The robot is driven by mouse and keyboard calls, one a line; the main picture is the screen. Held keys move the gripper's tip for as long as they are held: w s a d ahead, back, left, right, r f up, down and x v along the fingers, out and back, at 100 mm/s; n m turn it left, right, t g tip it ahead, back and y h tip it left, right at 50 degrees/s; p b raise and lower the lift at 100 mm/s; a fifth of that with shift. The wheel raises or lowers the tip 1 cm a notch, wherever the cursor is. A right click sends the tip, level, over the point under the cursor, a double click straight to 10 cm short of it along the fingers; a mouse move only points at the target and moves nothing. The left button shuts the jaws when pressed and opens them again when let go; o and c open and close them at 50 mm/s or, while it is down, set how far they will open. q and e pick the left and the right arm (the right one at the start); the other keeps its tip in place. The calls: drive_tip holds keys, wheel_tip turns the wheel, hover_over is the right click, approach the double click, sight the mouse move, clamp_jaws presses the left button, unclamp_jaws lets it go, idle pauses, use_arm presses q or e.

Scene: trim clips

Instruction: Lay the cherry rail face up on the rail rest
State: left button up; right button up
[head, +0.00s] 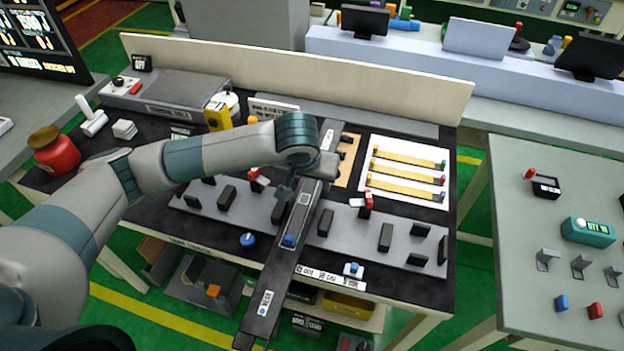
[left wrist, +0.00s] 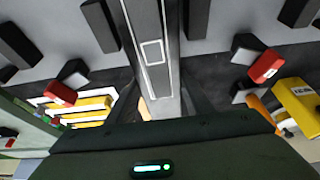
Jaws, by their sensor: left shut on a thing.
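My left gripper (head: 296,188) is shut on a long dark grey rail (head: 268,285) and holds it across the black bench, its near end out past the front edge. The rail has a blue part and a white label on it; no cherry colour shows. In the left wrist view the rail (left wrist: 150,50) runs between my fingers (left wrist: 155,100), with a pale outlined square on the visible side. Below it lies a long grey panel (head: 345,225) with several black blocks standing on it, possibly the rail rest. Whether rail and panel touch is unclear. My right gripper is out of view.
A white board with yellow strips (head: 405,170) lies right of the rail. Red clips (head: 368,200) stand near the panel. A blue knob (head: 247,240) and a blue button (head: 353,270) sit near the front edge. A red pot (head: 57,152) stands far left.

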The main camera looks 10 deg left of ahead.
use_arm(q)
drive_tip(key=shift+f, duration=0.5)
drive_tip(key=shift+f, duration=0.2)
drive_tip(key=o, duration=1.4)
drive_tip(key=shift+r, duration=0.1)
